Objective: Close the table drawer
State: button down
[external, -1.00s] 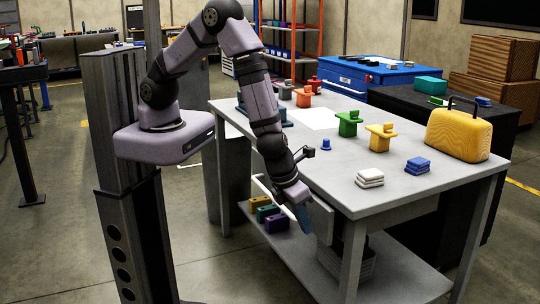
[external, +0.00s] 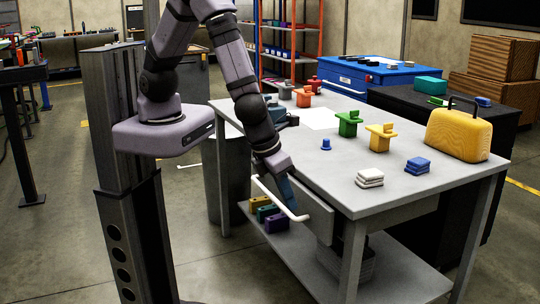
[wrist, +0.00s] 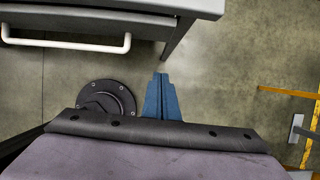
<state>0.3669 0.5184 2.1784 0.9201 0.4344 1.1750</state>
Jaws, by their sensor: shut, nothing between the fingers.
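The table drawer's grey front (external: 314,202) shows under the near edge of the grey table (external: 330,180). Its white bar handle (external: 294,214) stands out from it; I cannot tell how far the drawer is pulled out. My gripper (external: 274,205) is beside the handle, and its blue fingers overlap the bar in the external view. In the wrist view the handle (wrist: 65,46) lies to the upper left, and my shut, empty gripper (wrist: 162,77) points up to its right. Fingers and handle look apart there. Contact cannot be told from outside.
Coloured blocks (external: 348,124), white plates (external: 369,178) and a yellow case (external: 457,135) stand on the tabletop. Small coloured bins (external: 268,213) sit on the lower shelf. A table leg (wrist: 178,42) stands near my fingertips in the wrist view.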

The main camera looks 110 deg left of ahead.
jog(key=s+d+f+m+g+b, duration=0.1)
jog(key=s+d+f+m+b, duration=0.25)
jog(key=s+f, duration=0.35)
jog(key=s+d+f+m+b, duration=0.25)
jog(key=s+d+f, duration=0.2)
jog(key=f, duration=0.35)
jog(key=s+a+f+m+y+b, duration=0.2)
jog(key=s+a+f+y+b, duration=0.1)
jog(key=s+a+f, duration=0.15)
jog(key=n+t+y, duration=0.4)
jog(key=n+t, duration=0.3)
jog(key=t, duration=0.1)
send_near(305, 210)
jog(key=s+d, duration=0.3)
jog(key=shift+w+a+r+n, duration=0.15)
jog(key=shift+r+n, duration=0.25)
jog(key=shift+n, duration=0.3)
jog(key=shift+p+x, duration=0.55)
jog(key=shift+x, duration=4.4)
